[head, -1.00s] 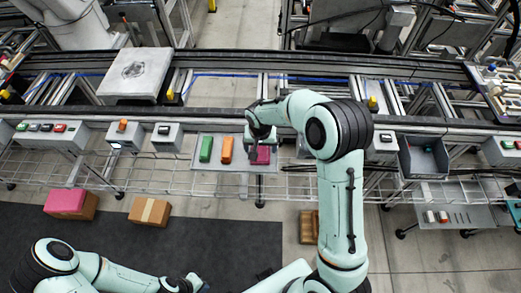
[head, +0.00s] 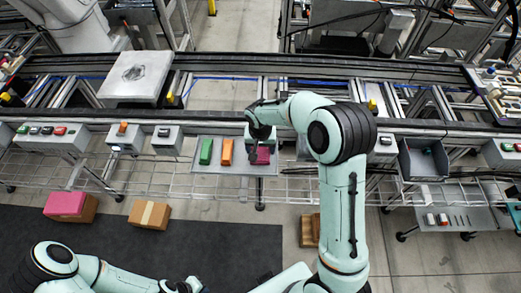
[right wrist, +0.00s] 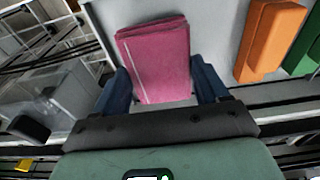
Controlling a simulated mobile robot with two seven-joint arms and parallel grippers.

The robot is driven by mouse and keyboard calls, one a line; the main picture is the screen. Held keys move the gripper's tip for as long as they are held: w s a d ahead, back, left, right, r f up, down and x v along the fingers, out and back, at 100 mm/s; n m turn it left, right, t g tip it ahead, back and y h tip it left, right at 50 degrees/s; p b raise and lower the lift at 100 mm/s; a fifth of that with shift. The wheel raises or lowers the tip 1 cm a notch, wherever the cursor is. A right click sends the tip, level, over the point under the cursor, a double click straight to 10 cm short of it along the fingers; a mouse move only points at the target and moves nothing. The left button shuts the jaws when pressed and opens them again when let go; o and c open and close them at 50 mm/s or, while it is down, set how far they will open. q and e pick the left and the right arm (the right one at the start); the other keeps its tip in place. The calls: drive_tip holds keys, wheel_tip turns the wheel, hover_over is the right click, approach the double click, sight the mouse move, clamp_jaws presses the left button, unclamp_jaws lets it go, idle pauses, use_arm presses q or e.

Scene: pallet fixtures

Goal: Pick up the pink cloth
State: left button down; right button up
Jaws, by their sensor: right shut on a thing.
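The pink cloth (head: 263,156), a folded stack, lies on the grey tray (head: 235,168) at the tray's right end in the head view, partly covered by my gripper. In the right wrist view the cloth (right wrist: 158,58) sits between the two blue fingers. My right gripper (right wrist: 160,78) is shut on it, one finger at each side. In the head view my right gripper (head: 260,148) reaches down over the cloth, which still appears at tray level. My left gripper (head: 190,285) is low at the bottom edge, its fingers unclear.
Button boxes (head: 167,138) and a dark bin (head: 422,158) line the rail. Cardboard boxes (head: 149,214) stand on the floor mat.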

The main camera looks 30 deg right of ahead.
sight(261, 150)
use_arm(q)
drive_tip(key=shift+w+r+p, duration=0.7)
drive_tip(key=shift+w+r, duration=0.15)
drive_tip(key=shift+r, duration=0.05)
use_arm(e)
wheel_tip(261, 150, up, 18)
drive_tip(key=shift+r, duration=0.15)
